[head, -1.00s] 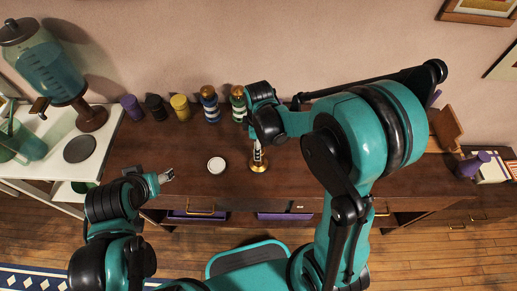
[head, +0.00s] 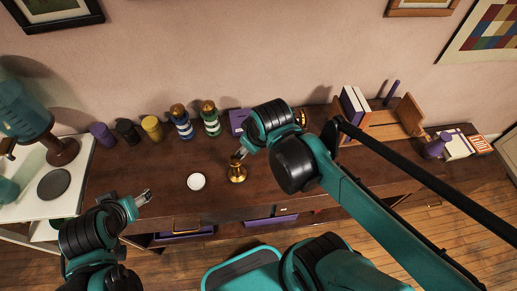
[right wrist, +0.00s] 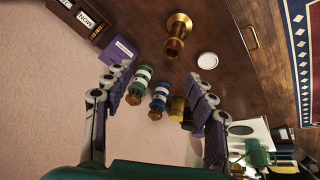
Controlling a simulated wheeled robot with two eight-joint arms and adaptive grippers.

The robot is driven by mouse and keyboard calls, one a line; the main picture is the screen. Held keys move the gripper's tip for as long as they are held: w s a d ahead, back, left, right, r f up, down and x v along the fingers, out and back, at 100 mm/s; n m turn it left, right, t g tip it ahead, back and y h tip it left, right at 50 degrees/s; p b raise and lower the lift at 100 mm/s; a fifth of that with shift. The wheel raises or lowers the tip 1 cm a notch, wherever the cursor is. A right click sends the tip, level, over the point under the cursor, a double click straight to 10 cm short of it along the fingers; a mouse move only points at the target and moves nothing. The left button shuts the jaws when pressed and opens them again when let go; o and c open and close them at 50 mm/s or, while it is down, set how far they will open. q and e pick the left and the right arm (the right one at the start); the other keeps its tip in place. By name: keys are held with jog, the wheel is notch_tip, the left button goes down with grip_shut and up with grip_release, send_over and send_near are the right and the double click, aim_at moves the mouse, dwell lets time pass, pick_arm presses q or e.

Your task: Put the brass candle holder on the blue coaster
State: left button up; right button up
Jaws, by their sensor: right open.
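The brass candle holder (head: 237,174) stands upright on the dark wooden cabinet top, right of a small white disc (head: 196,181). No plainly blue coaster shows; the disc looks white in both views. My right gripper (head: 240,155) is just behind the candle holder, close to its top in the head view. In the right wrist view its fingers (right wrist: 160,88) are spread and empty; the candle holder (right wrist: 177,38) is beyond them, near the white disc (right wrist: 208,60). My left gripper (head: 144,197) is over the cabinet's front left; its jaw opening is unclear.
A row of purple, black and yellow jars (head: 152,128) and two striped bottles (head: 182,122) stands along the back. A purple box (head: 238,121) is right of them. A wooden book rack (head: 385,125) stands at the right. The cabinet's front left has free room.

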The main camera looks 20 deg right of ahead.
jog(key=s+m, duration=0.1)
jog(key=s+m+t, duration=0.1)
jog(key=m, duration=0.1)
jog(key=s+d+m+t, duration=0.1)
jog(key=shift+d+r, duration=0.1)
jog(key=shift+r, duration=0.2)
notch_tip(320, 180, down, 7)
jog(key=b, duration=0.7)
jog(key=shift+f, duration=0.15)
